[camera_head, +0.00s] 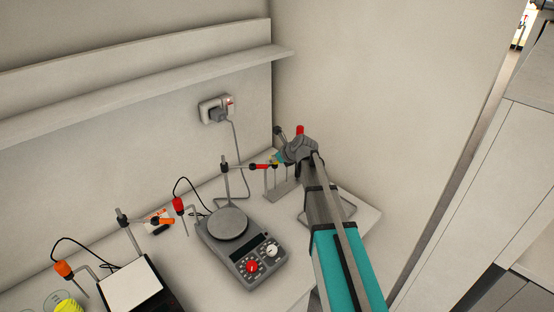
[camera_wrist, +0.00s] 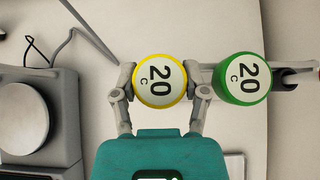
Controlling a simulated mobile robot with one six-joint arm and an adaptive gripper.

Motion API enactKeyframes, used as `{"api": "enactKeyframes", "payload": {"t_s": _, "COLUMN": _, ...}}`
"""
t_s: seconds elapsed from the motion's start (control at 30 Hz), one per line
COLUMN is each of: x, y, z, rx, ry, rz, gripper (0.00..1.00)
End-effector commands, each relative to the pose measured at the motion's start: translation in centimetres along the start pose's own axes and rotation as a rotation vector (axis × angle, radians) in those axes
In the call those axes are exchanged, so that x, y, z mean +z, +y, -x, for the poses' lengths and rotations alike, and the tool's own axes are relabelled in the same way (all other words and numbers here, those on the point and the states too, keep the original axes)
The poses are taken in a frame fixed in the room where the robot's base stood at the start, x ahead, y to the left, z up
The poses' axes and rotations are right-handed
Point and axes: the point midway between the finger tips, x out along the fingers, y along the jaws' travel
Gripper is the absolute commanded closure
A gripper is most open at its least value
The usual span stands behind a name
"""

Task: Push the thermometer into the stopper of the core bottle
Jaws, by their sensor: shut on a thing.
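In the wrist view, my gripper (camera_wrist: 160,82) is shut on a yellow-rimmed round piece (camera_wrist: 160,80) with a white face marked "20 C", apparently the thermometer's dial. A green-rimmed round piece (camera_wrist: 241,78), also marked "20 C", is just right of the right finger. In the head view, my gripper (camera_head: 284,156) is at the back right of the bench, by a rack or stand (camera_head: 283,190). A small yellow and teal bit shows beside it. The thermometer's stem and lower end are hidden. I cannot make out the core bottle or its stopper.
A grey hotplate (camera_head: 228,223) with a red knob stands left of my arm. Its rod carries a red-tipped clamp (camera_head: 260,167) reaching towards my gripper. A second plate (camera_head: 132,287) is at the lower left. Walls close the back and right; a shelf (camera_head: 150,90) hangs above.

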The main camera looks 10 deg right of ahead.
Motion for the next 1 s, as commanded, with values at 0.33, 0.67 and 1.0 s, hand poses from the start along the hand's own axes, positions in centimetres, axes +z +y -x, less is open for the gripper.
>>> {"api": "enactKeyframes", "payload": {"t_s": 0.33, "x": 0.3, "y": 0.0, "z": 0.27, "rx": 0.0, "ry": 0.0, "rz": 0.0, "gripper": 1.0}}
{"api": "enactKeyframes", "payload": {"t_s": 0.67, "x": 0.57, "y": 0.0, "z": 0.5, "rx": 0.0, "ry": 0.0, "rz": 0.0, "gripper": 1.0}}
{"api": "enactKeyframes", "payload": {"t_s": 1.0, "x": 0.83, "y": 0.0, "z": 0.73, "rx": 0.0, "ry": 0.0, "rz": 0.0, "gripper": 1.0}}
